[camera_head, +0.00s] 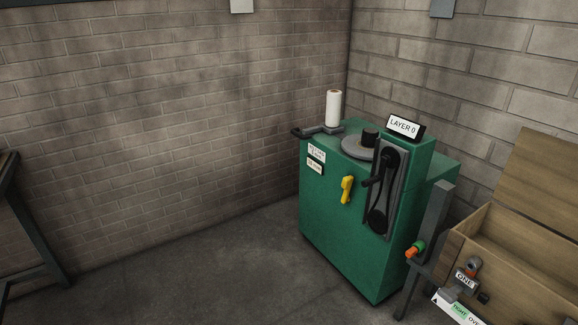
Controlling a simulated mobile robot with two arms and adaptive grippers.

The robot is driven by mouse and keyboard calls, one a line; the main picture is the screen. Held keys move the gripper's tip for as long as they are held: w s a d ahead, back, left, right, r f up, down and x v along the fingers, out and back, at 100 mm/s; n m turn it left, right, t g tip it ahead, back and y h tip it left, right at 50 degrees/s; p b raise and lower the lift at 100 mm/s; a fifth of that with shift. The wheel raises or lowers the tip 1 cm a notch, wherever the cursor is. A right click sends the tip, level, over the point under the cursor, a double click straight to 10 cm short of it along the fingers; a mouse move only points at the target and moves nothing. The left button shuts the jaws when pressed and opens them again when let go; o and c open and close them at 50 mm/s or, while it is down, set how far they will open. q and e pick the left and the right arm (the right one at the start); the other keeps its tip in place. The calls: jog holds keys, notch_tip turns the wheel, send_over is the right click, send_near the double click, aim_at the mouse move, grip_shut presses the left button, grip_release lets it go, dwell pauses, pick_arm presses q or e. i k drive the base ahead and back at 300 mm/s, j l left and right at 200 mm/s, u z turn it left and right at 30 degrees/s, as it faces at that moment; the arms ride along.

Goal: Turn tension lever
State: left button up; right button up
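A green machine (340,238) stands near the wall corner. A yellow handle (347,189) hangs on its front, slightly tilted. Beside it, a dark plate carries a black belt loop (383,190) and a small crank arm (371,182). A dark flat lever-like bar (308,132) sticks out left from the machine top. No readable label marks any of these as the tension lever, so I cannot tell which it is. Neither of my grippers shows.
A white roll (333,108), a round grey plate (358,147) and a "LAYER 0" display (404,128) are on the machine. At lower right are a wooden box (515,237), an orange-green knob (415,249) and a "ONE" label (465,280). The floor (220,275) left is clear.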

aim_at(348, 182)
jog(key=i+j+z, duration=0.2)
jog(key=i+j, duration=0.15)
jog(key=i+j+z, duration=0.25)
jog(key=j, duration=0.25)
